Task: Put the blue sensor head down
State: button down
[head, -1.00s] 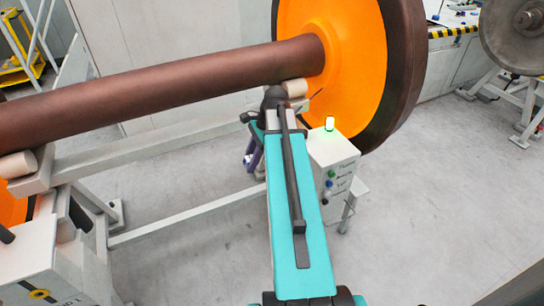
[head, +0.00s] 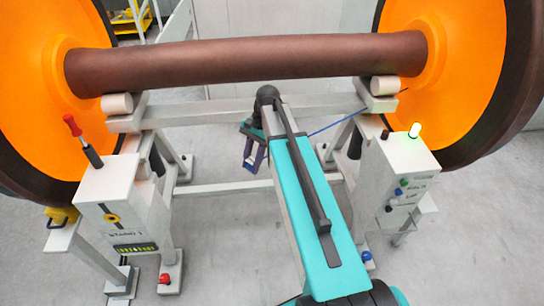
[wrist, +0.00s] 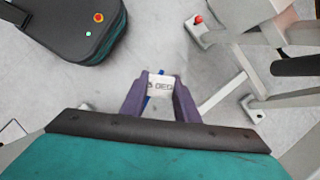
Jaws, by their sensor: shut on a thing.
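My gripper (wrist: 160,100) shows in the wrist view with its purple fingers shut on a small piece, the blue sensor head (wrist: 160,86). A white face lettered "DEG" shows between the fingers, with bits of blue at its edges; the fingers hide the rest. In the head view my gripper (head: 254,158) hangs below the end of my teal arm, under the brown axle and between the two white stands. The held piece cannot be made out there. In the wrist view it is over the grey floor, apart from the stand's legs.
The brown axle (head: 250,60) with orange wheels spans the gantry on rollers. A left white box (head: 108,200) has a red-topped handle (head: 72,126). Floor (head: 225,235) between the stands is clear.

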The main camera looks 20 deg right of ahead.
jog(key=a+f+n, duration=0.1)
jog(key=a+n, duration=0.1)
jog(key=a, duration=0.5)
jog(key=shift+w+f+n+g+h, duration=0.3)
jog(key=shift+w+f+g, duration=0.05)
jog(key=shift+g, duration=0.05)
jog(key=shift+d, duration=0.1)
